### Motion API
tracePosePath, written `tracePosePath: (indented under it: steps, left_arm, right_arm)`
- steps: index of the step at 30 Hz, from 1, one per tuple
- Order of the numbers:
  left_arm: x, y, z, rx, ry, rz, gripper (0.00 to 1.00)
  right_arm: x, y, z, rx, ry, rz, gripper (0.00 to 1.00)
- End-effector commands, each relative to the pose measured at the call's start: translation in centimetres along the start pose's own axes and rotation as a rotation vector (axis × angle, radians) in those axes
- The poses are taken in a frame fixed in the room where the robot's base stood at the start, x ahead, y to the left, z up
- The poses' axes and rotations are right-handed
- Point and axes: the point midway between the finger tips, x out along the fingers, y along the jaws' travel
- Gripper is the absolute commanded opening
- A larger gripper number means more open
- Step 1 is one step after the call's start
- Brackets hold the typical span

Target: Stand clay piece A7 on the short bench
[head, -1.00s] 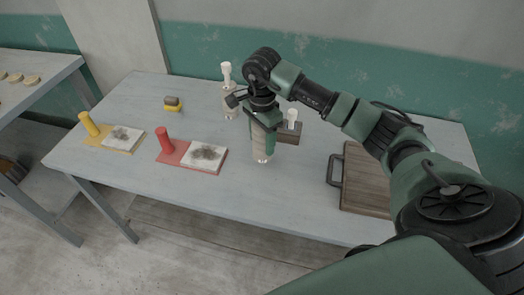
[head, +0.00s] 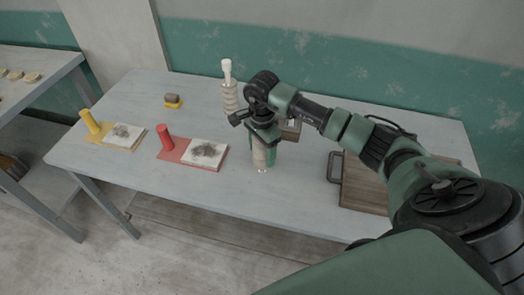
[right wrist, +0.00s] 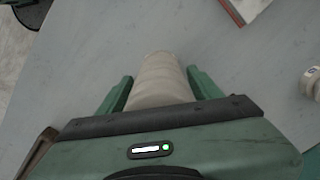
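My right gripper (head: 262,158) points down over the front middle of the large grey table (head: 215,190). Its green fingers are shut on the sides of an upright beige cylindrical piece (head: 261,152). The piece also shows between the fingers in the right wrist view (right wrist: 160,78). No A7 mark is readable on it, and I cannot tell whether its lower end touches the table. A second grey bench (head: 45,78), at the left edge, carries small beige pieces (head: 32,77). I cannot tell which is the short bench. My left gripper is not in view.
A ribbed pale piece with a white top (head: 229,95) stands behind my gripper. Red (head: 166,140) and yellow (head: 91,122) posts stand beside stained white tiles. A yellow-brown block (head: 172,101) lies at the back. A handled wooden board (head: 365,190) lies right. The front left is clear.

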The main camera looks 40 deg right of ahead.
Motion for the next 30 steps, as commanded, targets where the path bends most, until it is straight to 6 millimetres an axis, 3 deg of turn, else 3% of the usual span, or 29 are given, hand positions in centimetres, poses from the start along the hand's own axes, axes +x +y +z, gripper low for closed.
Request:
tracePosePath:
  steps: [14,30]
  left_arm:
    - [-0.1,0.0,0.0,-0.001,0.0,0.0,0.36]
    - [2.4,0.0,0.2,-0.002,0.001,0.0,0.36]
  right_arm:
    - [-0.9,-0.1,0.0,-0.001,0.001,-0.004,0.76]
    - [-11.1,-0.1,0.0,0.0,0.001,-0.004,0.76]
